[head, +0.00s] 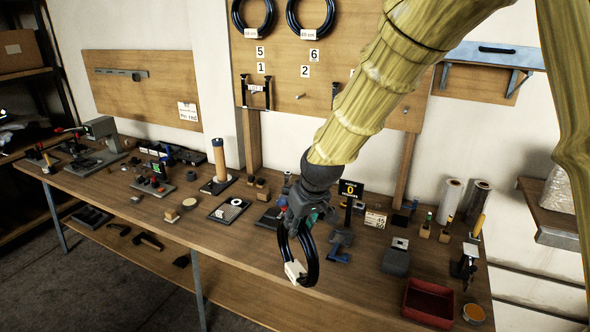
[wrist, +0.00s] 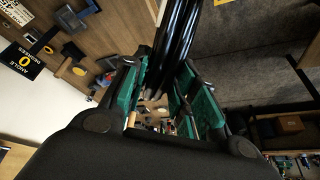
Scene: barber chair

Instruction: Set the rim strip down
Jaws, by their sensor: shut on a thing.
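The rim strip is a black coil of several strands (head: 313,262) with a white tag (head: 294,271). It hangs as an upright loop below my gripper (head: 298,215), which is shut on its upper part. In the wrist view, the strip's black strands (wrist: 178,40) run between the green-padded fingers (wrist: 160,95). In the head view the loop's lower end shows against the wooden workbench (head: 240,262) near its front edge. I cannot tell whether it touches the bench or hangs clear. My gripper hides part of the bench behind it.
Two similar coils, left (head: 234,18) and right (head: 333,16), hang on the wall board (head: 285,70). A red tray (head: 430,284) stands right of the loop, with a grey box (head: 396,262) near it. Left of the loop, the bench front has bare room. A display (head: 350,189) reads 0.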

